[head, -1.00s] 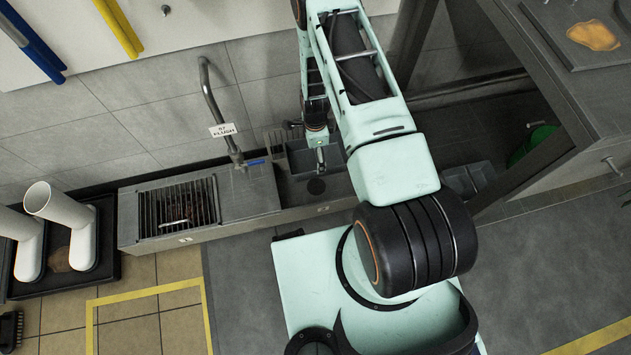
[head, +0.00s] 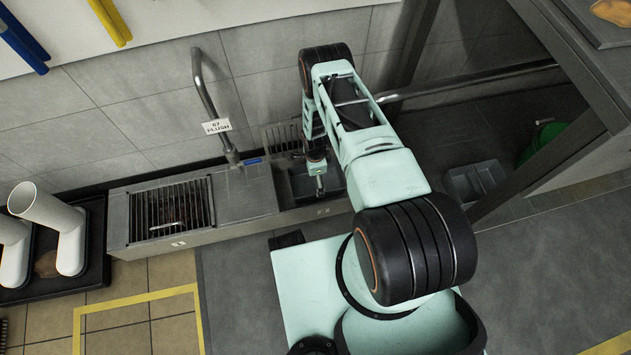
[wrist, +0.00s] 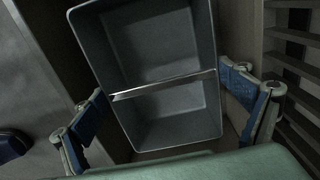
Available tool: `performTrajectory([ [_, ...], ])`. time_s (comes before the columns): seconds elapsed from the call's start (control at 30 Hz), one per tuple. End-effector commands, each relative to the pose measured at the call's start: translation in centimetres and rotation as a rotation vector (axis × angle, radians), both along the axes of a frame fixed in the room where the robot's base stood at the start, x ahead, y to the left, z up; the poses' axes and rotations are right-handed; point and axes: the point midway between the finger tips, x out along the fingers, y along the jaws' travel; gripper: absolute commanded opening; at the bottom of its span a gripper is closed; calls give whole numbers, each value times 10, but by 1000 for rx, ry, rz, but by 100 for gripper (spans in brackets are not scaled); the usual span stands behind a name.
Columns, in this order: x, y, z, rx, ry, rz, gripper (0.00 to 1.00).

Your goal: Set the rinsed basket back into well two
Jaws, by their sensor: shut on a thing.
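A grey basket (wrist: 165,45) fills the middle of the wrist view, with two open compartments and a bright bar across between them. Both compartments look empty. My gripper (wrist: 168,98) has its blue-padded fingers on either side of the basket and is shut on it. In the head view my gripper (head: 319,186) points down over the right-hand well (head: 335,186) of the steel counter. The basket is hard to tell from the dark well there, so how deep it sits is unclear.
Left of the well is a flat counter top (head: 240,192) with a tap (head: 210,105) and a flush sign (head: 216,126). Further left is a well under a barred grate (head: 170,208). A lifted grate (head: 282,136) stands behind the right well. A grey tub (head: 476,182) lies right.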

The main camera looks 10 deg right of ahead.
Motion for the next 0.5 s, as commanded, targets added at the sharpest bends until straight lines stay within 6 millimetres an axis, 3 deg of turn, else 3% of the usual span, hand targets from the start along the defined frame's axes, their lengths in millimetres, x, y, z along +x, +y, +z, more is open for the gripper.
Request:
performTrajectory([
  [0.03,0,0,-13,0,0,0,59],
  [0.13,0,0,-27,1,-1,0,59],
  [0.5,0,0,-30,0,-1,0,59],
])
